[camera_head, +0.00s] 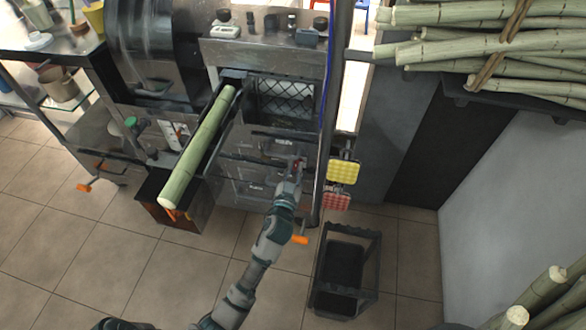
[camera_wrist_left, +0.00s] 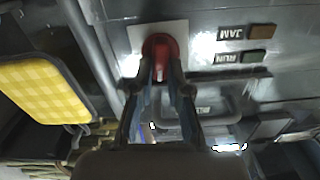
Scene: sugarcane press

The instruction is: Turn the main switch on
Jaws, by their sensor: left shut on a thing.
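The main switch is a red knob (camera_wrist_left: 160,48) on a pale square plate (camera_wrist_left: 133,37) on the grey metal front of the press. My left gripper (camera_wrist_left: 163,78) is shut on the red knob, with one finger on each side of it. In the head view my left gripper (camera_head: 297,168) reaches up to the press front (camera_head: 258,187), and the switch there is small and largely hidden by the fingers. Two small indicators, JAM (camera_wrist_left: 261,31) and RUN (camera_wrist_left: 255,57), look unlit and appear upside down in the wrist view. My right gripper is not in view.
A cane stalk (camera_head: 205,140) lies in the feed chute. A yellow sponge (camera_head: 343,171) and a red one (camera_head: 336,201) hang right of my left gripper, near a metal post (camera_head: 328,120). A black crate (camera_head: 343,275) stands on the floor. Cane bundles (camera_head: 480,45) fill the upper right shelf.

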